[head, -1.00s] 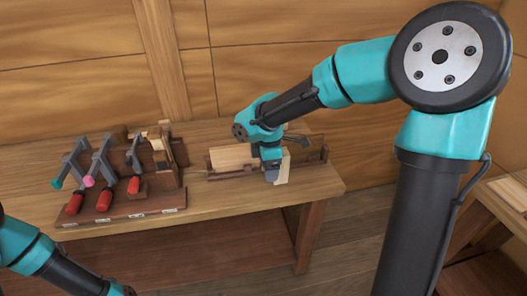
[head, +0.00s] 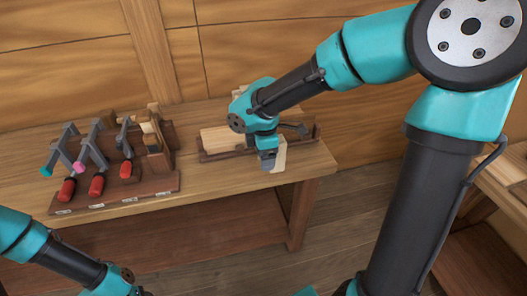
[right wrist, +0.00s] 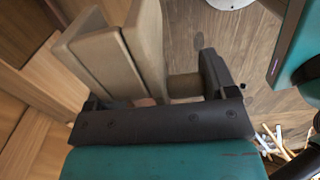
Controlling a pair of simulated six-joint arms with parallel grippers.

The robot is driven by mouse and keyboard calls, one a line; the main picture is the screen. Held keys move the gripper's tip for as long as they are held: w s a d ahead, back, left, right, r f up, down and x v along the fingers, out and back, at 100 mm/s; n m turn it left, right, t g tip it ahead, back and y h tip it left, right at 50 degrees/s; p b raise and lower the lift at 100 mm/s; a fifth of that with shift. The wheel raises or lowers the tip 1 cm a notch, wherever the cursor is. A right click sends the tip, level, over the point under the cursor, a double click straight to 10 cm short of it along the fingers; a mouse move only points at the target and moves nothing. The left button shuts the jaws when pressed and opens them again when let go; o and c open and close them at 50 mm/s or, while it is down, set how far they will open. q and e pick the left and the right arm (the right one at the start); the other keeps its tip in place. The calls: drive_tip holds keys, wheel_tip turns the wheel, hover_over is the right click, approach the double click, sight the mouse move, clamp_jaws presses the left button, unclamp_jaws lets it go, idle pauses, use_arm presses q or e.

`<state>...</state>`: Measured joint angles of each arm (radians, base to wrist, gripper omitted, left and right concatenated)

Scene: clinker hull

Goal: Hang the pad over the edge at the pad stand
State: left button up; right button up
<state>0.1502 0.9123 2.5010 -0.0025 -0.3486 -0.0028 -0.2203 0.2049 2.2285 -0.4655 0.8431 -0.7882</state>
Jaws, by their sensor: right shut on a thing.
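A cream-coloured pad (head: 281,157) is at the right gripper, near the bench's front edge, in front of the pad stand's right part. My right gripper (head: 268,162) is shut on it, pointing down. In the right wrist view the right gripper (right wrist: 155,95) has a beige piece (right wrist: 146,40) between its dark fingers. I cannot tell whether the pad touches the bench. The pad stand (head: 228,152) is a low dark wooden holder with a pale block (head: 220,137) at its left; my arm hides its middle. My left arm enters at bottom left, its fingertips outside the frame.
A dark rack (head: 110,197) with several red-handled clamps (head: 97,185) stands on the left of the bench (head: 225,183). The bench top is clear between rack and stand. Another wooden surface (head: 510,165) is at the far right.

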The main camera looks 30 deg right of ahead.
drive_tip(key=w+d+r+m, duration=0.35)
drive_tip(key=w+d, duration=0.85)
drive_tip(key=d, duration=0.4)
drive_tip(key=w+d+r+m, duration=0.1)
drive_tip(key=d+r, duration=0.1)
drive_tip(key=d, duration=0.7)
drive_tip(key=w+d+r, duration=0.1)
drive_tip(key=d+r, duration=0.1)
drive_tip(key=d, duration=0.7)
drive_tip(key=s+d+r+m, duration=0.1)
drive_tip(key=s+d, duration=0.2)
drive_tip(key=d, duration=0.5)
drive_tip(key=s+d+r+m, duration=0.1)
drive_tip(key=s+d, duration=0.2)
drive_tip(key=d, duration=0.5)
drive_tip(key=s+d+r+m, duration=0.1)
drive_tip(key=s+d+r, duration=0.1)
drive_tip(key=s+d, duration=1.1)
drive_tip(key=shift+d+r, duration=0.15)
drive_tip(key=shift+r, duration=0.2)
drive_tip(key=shift+m, duration=0.25)
